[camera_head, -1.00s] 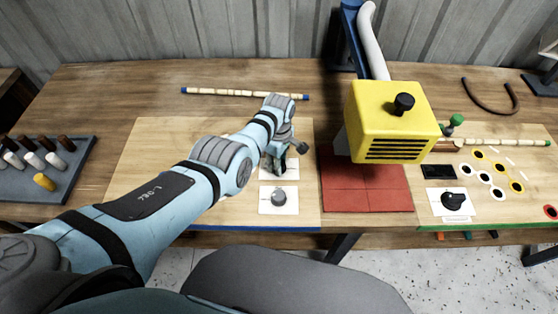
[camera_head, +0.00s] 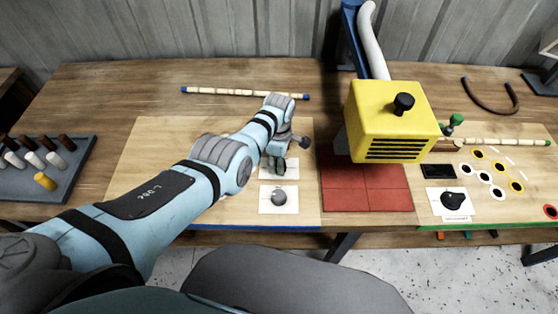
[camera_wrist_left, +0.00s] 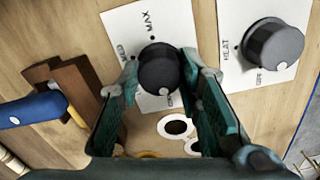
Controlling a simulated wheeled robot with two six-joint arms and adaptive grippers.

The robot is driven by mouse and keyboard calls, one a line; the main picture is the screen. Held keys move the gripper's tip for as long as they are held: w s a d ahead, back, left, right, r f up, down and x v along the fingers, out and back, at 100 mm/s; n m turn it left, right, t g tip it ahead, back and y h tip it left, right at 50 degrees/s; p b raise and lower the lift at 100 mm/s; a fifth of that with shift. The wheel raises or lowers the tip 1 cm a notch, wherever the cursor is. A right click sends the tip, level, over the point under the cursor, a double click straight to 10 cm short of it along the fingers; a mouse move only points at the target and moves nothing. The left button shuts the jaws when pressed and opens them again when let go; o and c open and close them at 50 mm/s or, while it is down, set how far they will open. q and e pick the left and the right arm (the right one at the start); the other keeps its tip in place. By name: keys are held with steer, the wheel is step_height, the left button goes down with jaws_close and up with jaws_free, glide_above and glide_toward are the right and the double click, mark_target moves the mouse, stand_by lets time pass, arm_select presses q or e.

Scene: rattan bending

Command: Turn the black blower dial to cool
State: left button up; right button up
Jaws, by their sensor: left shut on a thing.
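My left gripper (camera_head: 279,168) reaches down over a white card on the light board. In the left wrist view its two fingers (camera_wrist_left: 165,88) are shut on a dark round dial (camera_wrist_left: 158,68). The card (camera_wrist_left: 128,30) around it reads MED and MAX; a further word is partly hidden by a finger. A grey dial (camera_wrist_left: 273,45) marked HEAT and OFF is on the neighbouring card; it also shows in the head view (camera_head: 279,197). A black dial (camera_head: 453,199) sits on a card at the right, its label too small to read. My right gripper is not in view.
A yellow blower housing (camera_head: 390,125) with a black knob on top stands over a red mat (camera_head: 365,190). A peg tray (camera_head: 75,185) is at the left. A bamboo stick (camera_head: 230,94) lies behind my arm. A curved dark rod (camera_head: 490,105) lies at the back right.

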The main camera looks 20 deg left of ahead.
arm_select(q)
steer(key=o, duration=1.1)
steer(key=shift+a, duration=0.1)
steer(key=shift+o, duration=0.2)
steer(key=shift+w+r, duration=0.1)
steer(key=shift+r, duration=0.4)
step_height(320, 180, up, 11)
